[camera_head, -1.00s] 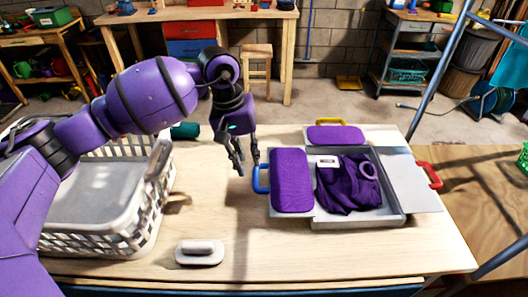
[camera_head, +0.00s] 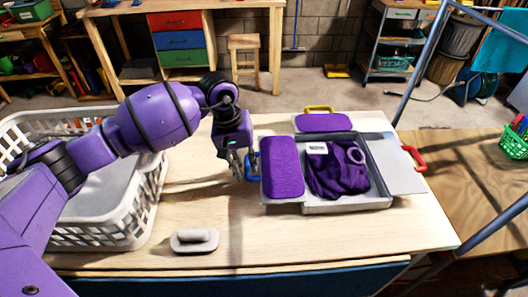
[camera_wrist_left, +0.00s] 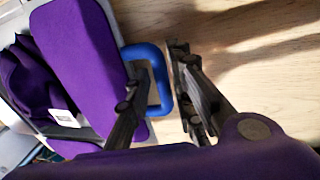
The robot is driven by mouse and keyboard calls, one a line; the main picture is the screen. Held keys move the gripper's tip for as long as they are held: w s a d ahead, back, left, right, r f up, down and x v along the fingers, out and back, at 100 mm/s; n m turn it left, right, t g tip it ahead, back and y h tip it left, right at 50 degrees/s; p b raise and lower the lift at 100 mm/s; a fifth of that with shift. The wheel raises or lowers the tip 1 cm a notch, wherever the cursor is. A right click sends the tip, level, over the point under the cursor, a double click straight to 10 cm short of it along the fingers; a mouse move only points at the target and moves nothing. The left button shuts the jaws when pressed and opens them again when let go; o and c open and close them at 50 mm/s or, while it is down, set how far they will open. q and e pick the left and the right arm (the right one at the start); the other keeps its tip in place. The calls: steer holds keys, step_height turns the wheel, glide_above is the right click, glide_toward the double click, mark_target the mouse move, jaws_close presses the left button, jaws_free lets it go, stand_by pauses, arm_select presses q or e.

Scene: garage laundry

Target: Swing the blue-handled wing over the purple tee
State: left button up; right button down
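The blue-handled wing (camera_head: 282,180) is a flat panel with a purple pad, lying open at the left of a grey folding board. Its blue handle (camera_head: 252,165) sticks out to the left; pad and handle also show in the wrist view (camera_wrist_left: 85,50). The purple tee (camera_head: 340,180) lies bunched in the board's middle, with a white tag and a round purple collar-like ring. My left gripper (camera_head: 244,172) is at the blue handle. In the wrist view its fingers (camera_wrist_left: 160,70) are apart, one over the loop's opening and one outside its outer bar. My right gripper is out of view.
A yellow-handled wing (camera_head: 323,123) lies at the back and a red-handled grey wing (camera_head: 397,168) at the right, both open. A white laundry basket (camera_head: 135,215) stands left under my arm. A grey handled block (camera_head: 195,240) lies in front.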

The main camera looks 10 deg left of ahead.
arm_select(q)
jaws_close()
steer(key=shift+r, duration=0.15)
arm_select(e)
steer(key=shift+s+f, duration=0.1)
